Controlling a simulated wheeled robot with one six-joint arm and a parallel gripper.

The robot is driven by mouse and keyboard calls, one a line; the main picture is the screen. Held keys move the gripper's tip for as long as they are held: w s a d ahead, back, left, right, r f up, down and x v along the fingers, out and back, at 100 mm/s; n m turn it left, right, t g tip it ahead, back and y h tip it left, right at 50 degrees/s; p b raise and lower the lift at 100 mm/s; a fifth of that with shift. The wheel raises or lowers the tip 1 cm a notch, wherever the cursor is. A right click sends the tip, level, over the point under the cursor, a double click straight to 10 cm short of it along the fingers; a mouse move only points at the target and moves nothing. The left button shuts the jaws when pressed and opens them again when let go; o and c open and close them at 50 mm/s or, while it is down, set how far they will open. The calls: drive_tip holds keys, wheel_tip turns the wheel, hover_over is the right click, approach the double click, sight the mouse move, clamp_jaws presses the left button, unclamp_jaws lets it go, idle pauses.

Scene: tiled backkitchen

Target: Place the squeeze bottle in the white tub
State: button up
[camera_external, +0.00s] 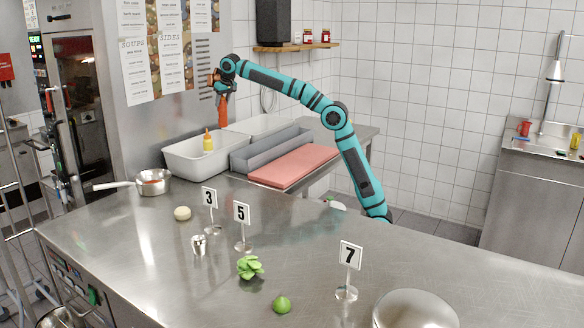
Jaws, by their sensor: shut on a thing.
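My gripper (223,90) points down at the back left and is shut on an orange-red squeeze bottle (223,113). The bottle hangs upright in the air. In the picture its lower end is just above the back rim of the front white tub (182,163); I cannot tell its exact depth over it. A yellow squeeze bottle (208,143) with an orange tip stands in that tub.
The steel counter (150,230) holds a saucepan (152,184), number signs, a lime (282,304) and a green plant (250,267).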

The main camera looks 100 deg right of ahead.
wheel_tip(320, 180, down, 17)
idle(0.8)
drive_tip(key=shift+f, duration=0.1)
drive_tip(key=o, duration=1.4)
drive_tip(key=v, duration=1.2)
drive_tip(key=shift+r, duration=0.2)
